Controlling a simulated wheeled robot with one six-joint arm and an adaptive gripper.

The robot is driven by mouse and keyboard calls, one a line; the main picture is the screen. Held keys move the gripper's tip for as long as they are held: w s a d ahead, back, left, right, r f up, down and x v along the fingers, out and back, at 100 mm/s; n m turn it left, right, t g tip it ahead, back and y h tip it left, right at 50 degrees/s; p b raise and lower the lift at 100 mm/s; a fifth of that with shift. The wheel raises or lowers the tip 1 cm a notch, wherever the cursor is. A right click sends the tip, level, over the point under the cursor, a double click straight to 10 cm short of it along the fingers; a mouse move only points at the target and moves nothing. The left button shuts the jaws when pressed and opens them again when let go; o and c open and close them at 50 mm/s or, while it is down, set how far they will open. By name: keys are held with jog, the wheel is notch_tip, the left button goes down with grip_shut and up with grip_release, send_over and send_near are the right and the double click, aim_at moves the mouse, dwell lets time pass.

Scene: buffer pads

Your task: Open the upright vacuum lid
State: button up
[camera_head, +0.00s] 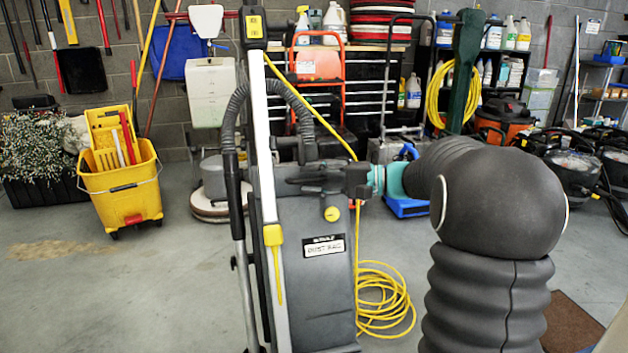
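The upright vacuum (318,285) stands in the middle of the view, upright, with a dark grey body and a label reading "DUST BAG". Its front lid, the panel carrying that label, looks closed. A yellow round knob (332,213) sits near the panel's top. A light handle tube and a black ribbed hose run up its left side. My gripper (302,181) reaches in from the right at the height of the vacuum's upper body, just above the yellow knob. Its dark fingers blend into the dark vacuum, so their opening and any contact are unclear.
A yellow cord (380,300) lies coiled on the floor right of the vacuum. A yellow mop bucket (122,190) stands at left. A floor machine (212,200) and a tool chest (365,85) stand behind. Floor at left front is clear.

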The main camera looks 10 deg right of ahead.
grip_shut()
jog(key=shift+r, duration=0.15)
